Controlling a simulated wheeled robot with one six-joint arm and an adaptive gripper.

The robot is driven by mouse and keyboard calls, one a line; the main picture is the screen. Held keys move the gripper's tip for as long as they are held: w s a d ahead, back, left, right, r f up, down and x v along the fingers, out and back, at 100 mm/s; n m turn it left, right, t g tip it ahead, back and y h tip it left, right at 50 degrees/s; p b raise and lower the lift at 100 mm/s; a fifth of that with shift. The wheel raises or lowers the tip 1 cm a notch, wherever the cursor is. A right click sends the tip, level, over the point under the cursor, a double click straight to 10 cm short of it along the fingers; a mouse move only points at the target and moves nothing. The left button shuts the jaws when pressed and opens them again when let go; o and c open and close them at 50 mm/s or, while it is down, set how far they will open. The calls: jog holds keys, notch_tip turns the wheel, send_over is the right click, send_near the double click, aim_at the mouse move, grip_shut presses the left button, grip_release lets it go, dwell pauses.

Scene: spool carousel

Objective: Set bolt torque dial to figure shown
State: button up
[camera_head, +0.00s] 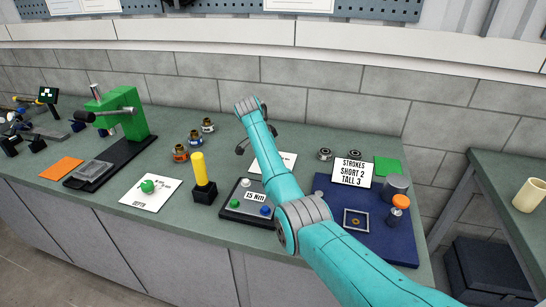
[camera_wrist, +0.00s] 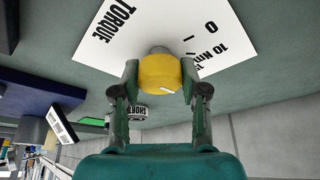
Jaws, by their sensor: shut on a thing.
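The torque dial is a yellow round knob (camera_wrist: 160,72) with a short white pointer mark. It stands on a white card (camera_wrist: 112,48) printed "TORQUE", "0" and "10 Nm". My gripper (camera_wrist: 159,80) has one finger on each side of the knob and is shut on it. The pointer mark lies on the side of the knob nearest the wrist camera, tilted a little. In the head view the card (camera_head: 285,159) is partly behind my arm, and the knob is hidden. A sign (camera_head: 255,196) reading "15 Nm" stands on a dark panel with coloured buttons.
A blue mat (camera_head: 392,243) at right holds a "STROKES SHORT 2 TALL 3" sign (camera_head: 352,172) and an orange-topped part (camera_head: 400,203). A yellow-handled tool (camera_head: 200,172), a green-knobbed card (camera_head: 148,187) and a green press (camera_head: 127,115) stand left.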

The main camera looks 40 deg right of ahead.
dwell(0.4)
jog(key=o, duration=1.1)
jog(key=v, duration=1.2)
jog(key=shift+w, duration=0.15)
